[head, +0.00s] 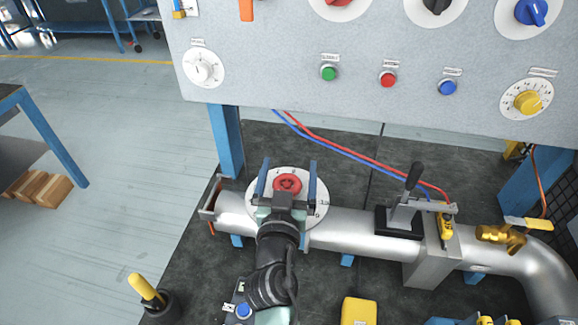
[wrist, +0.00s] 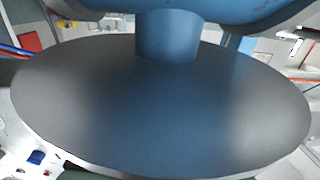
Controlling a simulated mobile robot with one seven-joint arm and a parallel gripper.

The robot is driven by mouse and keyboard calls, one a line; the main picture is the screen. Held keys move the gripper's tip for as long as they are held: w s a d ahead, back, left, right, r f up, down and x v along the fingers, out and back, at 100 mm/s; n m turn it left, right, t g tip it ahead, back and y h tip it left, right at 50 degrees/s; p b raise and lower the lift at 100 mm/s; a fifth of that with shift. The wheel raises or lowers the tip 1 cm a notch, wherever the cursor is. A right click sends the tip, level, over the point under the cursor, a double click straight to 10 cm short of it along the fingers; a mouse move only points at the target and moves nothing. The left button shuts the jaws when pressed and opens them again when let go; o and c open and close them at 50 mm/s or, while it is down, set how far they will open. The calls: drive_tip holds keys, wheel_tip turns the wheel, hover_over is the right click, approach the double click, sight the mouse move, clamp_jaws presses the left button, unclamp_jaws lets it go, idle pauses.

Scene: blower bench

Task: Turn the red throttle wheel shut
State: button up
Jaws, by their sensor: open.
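The red throttle wheel (head: 287,184) shows in the head view over a round white dial plate (head: 314,222) on the silver pipe. My gripper (head: 288,166) is open, with one blue finger to the left of the wheel and one to the right. Gaps show between the fingers and the wheel, but I cannot tell their height relative to it. My wrist hides the near part of the wheel and dial. In the wrist view a large dark grey disc (wrist: 150,110) with a bluish stem fills most of the picture. I cannot tell whether it is the wheel.
A grey panel (head: 290,98) with knobs and buttons stands behind. Further right is a brass valve (head: 497,236). A yellow-handled tool (head: 147,290) stands at the front left.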

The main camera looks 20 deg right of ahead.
drive_tip(key=shift+w+d, duration=0.1)
drive_tip(key=shift+c, duration=0.3)
drive_tip(key=c, duration=1.3)
drive_tip(key=b, duration=0.2)
drive_tip(key=shift+f+m+g+h+b, duration=0.3)
drive_tip(key=shift+h+b, duration=0.05)
drive_tip(key=shift+h, duration=0.05)
drive_tip(key=m+h+b, duration=0.1)
drive_tip(key=b, duration=0.3)
drive_tip(key=shift+d+g+h, duration=0.15)
drive_tip(key=shift+g+h, duration=0.15)
drive_tip(key=shift+g, duration=0.1)
drive_tip(key=b, duration=0.1)
drive_tip(key=m+g+h+b, duration=0.1)
drive_tip(key=shift+s+d+r+b, duration=0.15)
drive_tip(key=shift+s+r+b, duration=0.1)
drive_tip(key=shift+b, duration=0.1)
drive_tip(key=shift+m+g+h, duration=0.3)
drive_tip(key=shift+r, duration=0.1)
drive_tip(key=o, duration=1.4)
drive_tip(key=shift+c, duration=0.2)
drive_tip(key=shift+s, duration=0.1)
